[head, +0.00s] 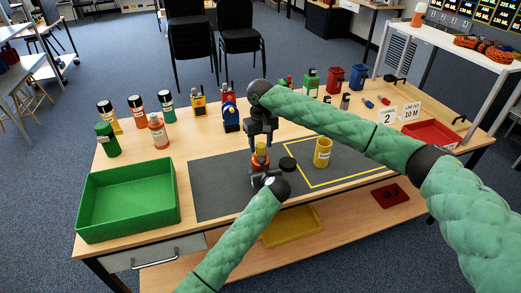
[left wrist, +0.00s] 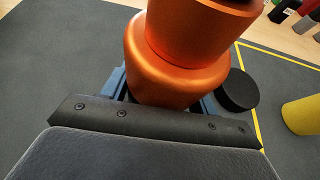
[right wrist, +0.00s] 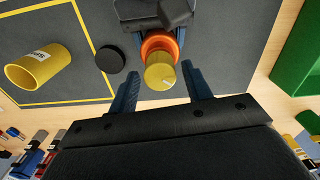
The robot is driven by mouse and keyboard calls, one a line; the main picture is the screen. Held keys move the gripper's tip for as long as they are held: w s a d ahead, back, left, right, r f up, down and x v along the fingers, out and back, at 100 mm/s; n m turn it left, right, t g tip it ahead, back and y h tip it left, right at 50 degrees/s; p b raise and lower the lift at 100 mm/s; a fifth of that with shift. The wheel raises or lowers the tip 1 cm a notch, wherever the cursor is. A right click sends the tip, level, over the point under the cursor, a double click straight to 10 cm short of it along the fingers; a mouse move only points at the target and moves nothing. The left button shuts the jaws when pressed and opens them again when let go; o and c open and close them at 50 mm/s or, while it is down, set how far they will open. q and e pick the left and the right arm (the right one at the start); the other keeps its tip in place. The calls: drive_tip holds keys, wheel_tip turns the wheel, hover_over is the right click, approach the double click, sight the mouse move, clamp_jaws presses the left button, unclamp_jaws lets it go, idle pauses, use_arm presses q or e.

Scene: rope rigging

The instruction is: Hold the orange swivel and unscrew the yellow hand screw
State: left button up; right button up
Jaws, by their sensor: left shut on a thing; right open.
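The orange swivel (head: 259,162) stands over the dark mat, and it fills the middle of the left wrist view (left wrist: 176,62). My left gripper (head: 262,174) is shut on it, with blue fingers on both sides. The yellow hand screw (head: 261,148) sits on top of the swivel; its round head shows in the right wrist view (right wrist: 160,74). My right gripper (right wrist: 160,86) is open, directly above the screw. Its fingers are on either side of the screw with gaps, apparently not touching. The screw is out of sight in the left wrist view.
A black disc (head: 288,163) lies close to the swivel, with a yellow cup (head: 322,153) to its right. A green tray (head: 127,222) is at left and a red tray (head: 431,133) at right. Bottles and devices line the back. The mat (head: 215,190) is clear at left.

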drive_tip(key=m, duration=0.6)
drive_tip(key=shift+c, duration=0.4)
drive_tip(key=c, duration=0.7)
drive_tip(key=n, duration=1)
drive_tip(key=o, duration=0.8)
